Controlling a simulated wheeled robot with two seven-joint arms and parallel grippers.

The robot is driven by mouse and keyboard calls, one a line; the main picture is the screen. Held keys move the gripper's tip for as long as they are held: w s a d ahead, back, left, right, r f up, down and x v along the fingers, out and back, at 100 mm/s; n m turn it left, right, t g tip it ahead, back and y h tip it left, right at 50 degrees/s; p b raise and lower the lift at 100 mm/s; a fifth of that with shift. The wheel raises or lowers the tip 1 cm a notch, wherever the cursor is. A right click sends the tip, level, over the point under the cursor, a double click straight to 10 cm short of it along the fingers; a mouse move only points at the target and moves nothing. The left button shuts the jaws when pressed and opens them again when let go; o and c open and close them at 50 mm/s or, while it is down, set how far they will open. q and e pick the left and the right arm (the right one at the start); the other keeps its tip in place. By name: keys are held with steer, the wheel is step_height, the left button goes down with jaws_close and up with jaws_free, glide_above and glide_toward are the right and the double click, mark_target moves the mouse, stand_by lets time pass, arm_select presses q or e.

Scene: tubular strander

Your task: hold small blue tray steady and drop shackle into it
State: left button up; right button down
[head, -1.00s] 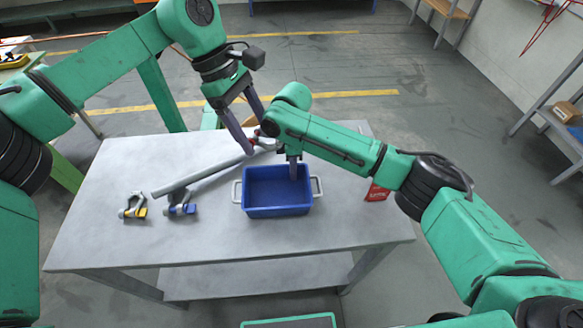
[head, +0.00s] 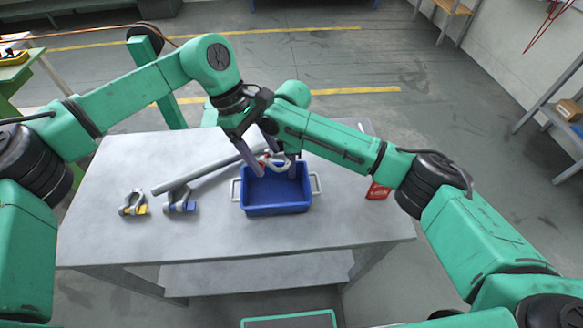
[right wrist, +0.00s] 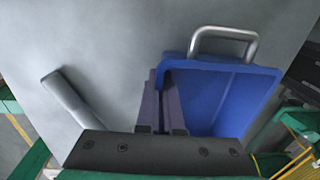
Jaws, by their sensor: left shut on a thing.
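The small blue tray (head: 277,211) sits upright on the grey table, with a grey handle at each side; it also shows in the right wrist view (right wrist: 255,85). My right gripper (head: 292,172) is at the tray's back wall, its fingers (right wrist: 165,100) close together on the rim. My left gripper (head: 262,168) is shut on a grey shackle with a red part (head: 279,161). It holds this shackle over the back of the tray, partly hidden by the fingers. I cannot tell whether the shackle touches the tray. The visible tray floor is empty.
A shackle with a yellow part (head: 133,203) and one with a blue part (head: 179,202) lie left of the tray. A grey bar (head: 205,172) lies behind them. A red item (head: 378,190) stands at the right. The front of the table is clear.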

arm_select(q)
steer(key=o, duration=1.5)
steer(key=shift+f, duration=0.15)
steer(key=shift+a, duration=0.1)
steer(key=shift+w, duration=0.1)
steer(key=shift+w+a+r, duration=0.1)
steer(key=shift+r, duration=0.2)
steer(key=v, duration=1.1)
steer(key=shift+r, duration=0.25)
arm_select(e)
steer(key=c, duration=1)
jaws_free()
